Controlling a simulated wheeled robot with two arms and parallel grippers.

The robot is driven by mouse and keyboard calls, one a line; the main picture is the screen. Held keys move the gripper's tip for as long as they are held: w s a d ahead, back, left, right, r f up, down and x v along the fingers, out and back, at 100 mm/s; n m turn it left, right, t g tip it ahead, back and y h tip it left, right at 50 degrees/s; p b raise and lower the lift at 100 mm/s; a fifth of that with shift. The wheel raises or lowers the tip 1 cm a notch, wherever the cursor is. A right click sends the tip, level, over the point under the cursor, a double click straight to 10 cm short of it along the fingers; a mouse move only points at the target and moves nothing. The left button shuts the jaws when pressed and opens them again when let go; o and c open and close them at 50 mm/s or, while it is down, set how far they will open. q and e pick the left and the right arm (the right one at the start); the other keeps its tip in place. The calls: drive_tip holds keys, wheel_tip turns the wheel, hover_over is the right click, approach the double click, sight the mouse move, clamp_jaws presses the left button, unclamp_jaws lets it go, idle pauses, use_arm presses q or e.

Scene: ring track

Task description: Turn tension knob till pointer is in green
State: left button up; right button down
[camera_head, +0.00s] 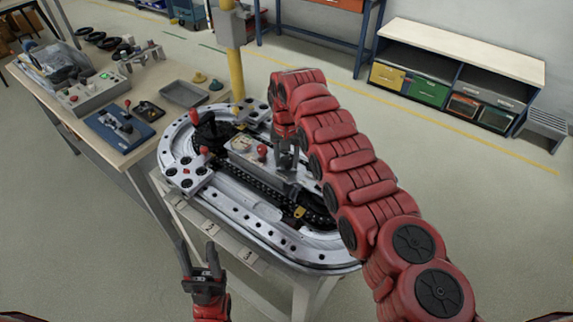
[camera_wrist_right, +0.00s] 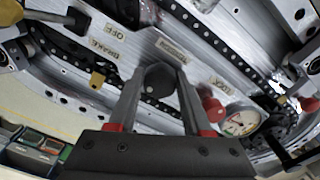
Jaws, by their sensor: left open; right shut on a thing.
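The tension knob (camera_wrist_right: 157,80) is a dark round knob on the grey panel (camera_wrist_right: 190,45) of the ring track. My right gripper (camera_wrist_right: 155,85) is shut on it, one finger on each side. In the head view my right gripper (camera_head: 287,155) reaches down onto the track's middle, and its own red arm partly hides that area. A round gauge (camera_wrist_right: 240,122) with a white face and coloured marks sits right of the knob. Its pointer is too small to read against the green. My left gripper (camera_head: 198,255) is open and empty in front of the track.
The oval ring track (camera_head: 260,228) stands on a pale stand, with red-knobbed levers (camera_head: 194,117) on it. A red ball knob (camera_wrist_right: 213,108) is close beside the gauge. A wooden workbench (camera_head: 125,140) with tools stands left, and a yellow post (camera_head: 236,75) rises behind.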

drive_tip(key=n+b, duration=0.2)
drive_tip(key=shift+f+n+b, duration=0.2)
drive_tip(key=shift+n+b, duration=0.15)
drive_tip(key=shift+n, duration=0.05)
drive_tip(key=shift+r+n+b, duration=0.1)
drive_tip(key=shift+n+b, duration=0.4)
drive_tip(key=shift+n, duration=0.4)
drive_tip(key=n, duration=0.2)
drive_tip(key=shift+n+b, duration=0.3)
drive_tip(key=shift+b, duration=0.05)
drive_tip(key=shift+r+n, duration=0.15)
drive_tip(key=shift+n, duration=1.85)
drive_tip(key=shift+c, duration=1.6)
unclamp_jaws()
